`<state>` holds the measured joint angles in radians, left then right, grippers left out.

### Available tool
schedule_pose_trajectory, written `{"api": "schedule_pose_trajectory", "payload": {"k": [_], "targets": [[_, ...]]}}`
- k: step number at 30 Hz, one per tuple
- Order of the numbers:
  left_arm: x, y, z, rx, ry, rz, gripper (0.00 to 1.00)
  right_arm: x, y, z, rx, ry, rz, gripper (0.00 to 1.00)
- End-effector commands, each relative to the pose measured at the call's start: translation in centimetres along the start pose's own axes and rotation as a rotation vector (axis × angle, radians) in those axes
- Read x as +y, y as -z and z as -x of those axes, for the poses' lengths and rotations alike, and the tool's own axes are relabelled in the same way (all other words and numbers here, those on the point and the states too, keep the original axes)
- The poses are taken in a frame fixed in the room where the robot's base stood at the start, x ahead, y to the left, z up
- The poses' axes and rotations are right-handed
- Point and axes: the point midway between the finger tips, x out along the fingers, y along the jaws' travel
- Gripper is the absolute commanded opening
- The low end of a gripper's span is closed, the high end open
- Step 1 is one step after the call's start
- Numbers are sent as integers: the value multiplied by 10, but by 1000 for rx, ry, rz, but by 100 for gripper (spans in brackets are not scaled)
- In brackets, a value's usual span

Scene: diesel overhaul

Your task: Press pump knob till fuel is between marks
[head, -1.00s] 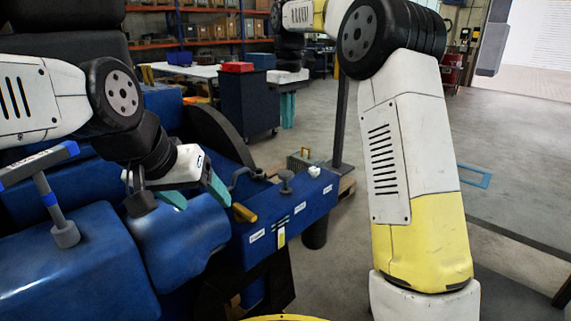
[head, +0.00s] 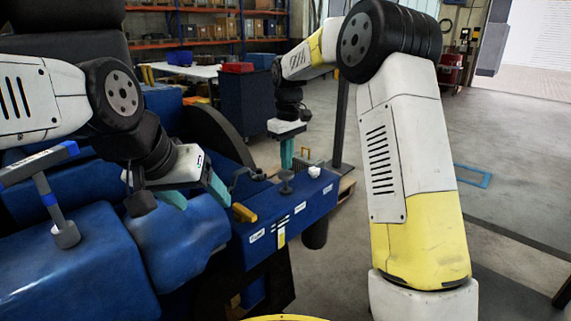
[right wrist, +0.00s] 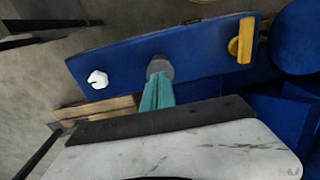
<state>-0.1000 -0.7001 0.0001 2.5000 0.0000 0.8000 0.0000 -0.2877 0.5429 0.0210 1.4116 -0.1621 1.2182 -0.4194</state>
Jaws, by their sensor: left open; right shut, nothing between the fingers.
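The pump knob (head: 286,187) is a dark grey mushroom-shaped knob standing on top of the blue block. It also shows in the right wrist view (right wrist: 159,65), partly hidden by my fingertips. My right gripper (head: 287,165) is shut and empty, pointing down just above the knob. I cannot tell whether the tips touch it. A narrow upright gauge (head: 281,236) on the block's front face shows yellow in its lower part; its marks are too small to read against the level. My left gripper (head: 196,194) is open and empty over the blue engine, left of the block.
A yellow lever (head: 243,212) sits left of the knob, and a white cap (head: 314,172) sits to its right. The blue block (head: 262,219) carries small white labels. A grey T-handle tool (head: 55,205) stands at the left. Open floor lies to the right.

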Motion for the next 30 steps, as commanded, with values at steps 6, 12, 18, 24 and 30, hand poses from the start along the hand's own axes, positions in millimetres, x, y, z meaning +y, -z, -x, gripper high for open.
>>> {"api": "schedule_pose_trajectory", "payload": {"k": [6,12,18,24,30], "targets": [[0,0,0,0,0,0,69,0,0,-15,0,0,-1,0],[0,0,0,0,0,0,69,0,0,-16,0,0,-1,0],[0,0,0,0,0,0,69,0,0,-19,-1,0,-1,0],[0,0,0,0,0,0,69,0,-1,-47,-3,2,-1,0],[0,0,0,0,0,0,69,0,-1,-54,-2,2,-1,0]]}}
